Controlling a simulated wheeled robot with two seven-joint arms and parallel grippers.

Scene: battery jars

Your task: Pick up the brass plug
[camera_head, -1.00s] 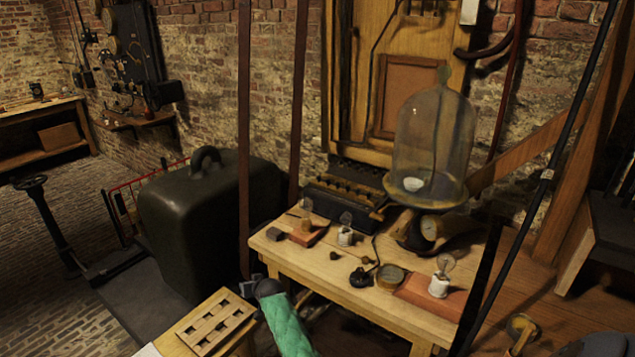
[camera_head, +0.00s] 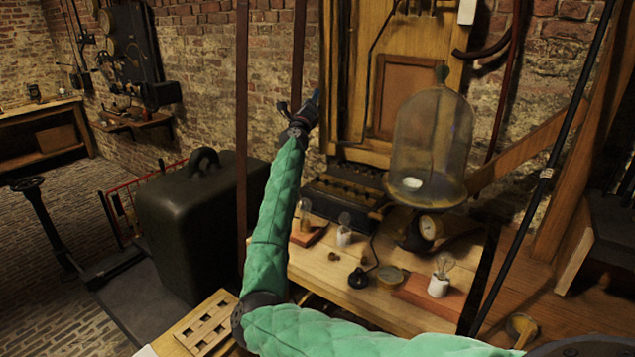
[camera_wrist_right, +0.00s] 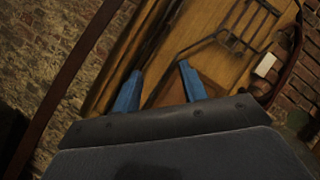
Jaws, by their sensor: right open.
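No brass plug can be picked out for certain. A small dark brown knob (camera_head: 333,256) on the wooden table (camera_head: 313,268) might be it, but it is too small to tell. My right gripper (camera_head: 314,99) is raised high above and behind the table, in front of the wooden cabinet, far from the small parts. In the right wrist view its two blue fingers (camera_wrist_right: 158,88) stand apart with nothing between them. My left gripper does not show.
A glass bell jar (camera_head: 430,145) stands at the table's back right. Lamp bulbs, a black knob (camera_head: 359,278) and a round dial (camera_head: 390,274) sit on the table. A dark domed case (camera_head: 190,225) stands left.

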